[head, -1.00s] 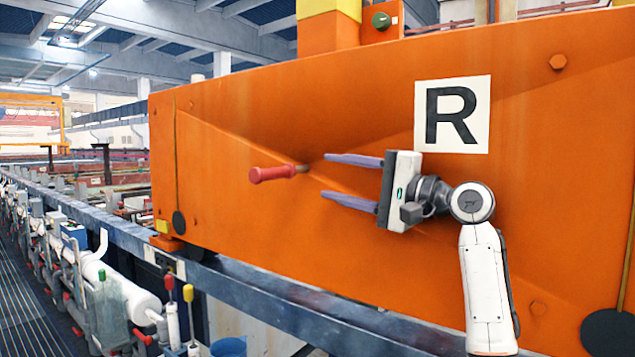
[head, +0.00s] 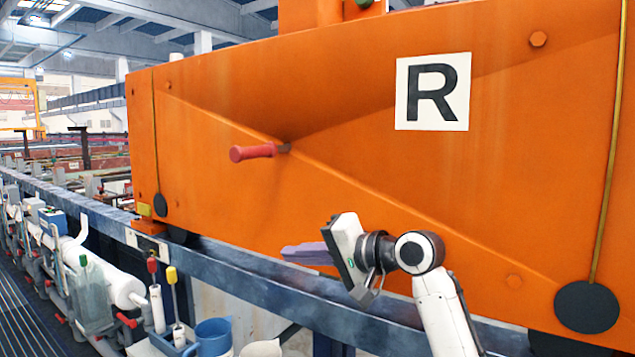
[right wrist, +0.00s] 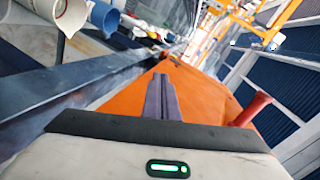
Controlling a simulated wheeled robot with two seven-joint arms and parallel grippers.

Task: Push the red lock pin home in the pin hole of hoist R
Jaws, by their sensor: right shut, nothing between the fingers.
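The red lock pin (head: 254,152) sticks out to the left from the orange side of hoist R (head: 330,105). Its dark shank meets the panel at its right end, so the pin hole itself is hidden. The pin also shows at the right in the right wrist view (right wrist: 252,108). My right gripper (head: 290,254) is below and to the right of the pin, near the panel's lower edge, apart from the pin. Its purple fingers are together and hold nothing; they also show together in the right wrist view (right wrist: 162,100). My left gripper is not in view.
A blue-grey rail (head: 270,292) runs below the hoist. Blue containers (head: 213,336), a white pipe (head: 115,285) and red and yellow handled tools (head: 172,276) stand at lower left. A white plate with a black R (head: 433,92) is on the panel. The space around the pin is clear.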

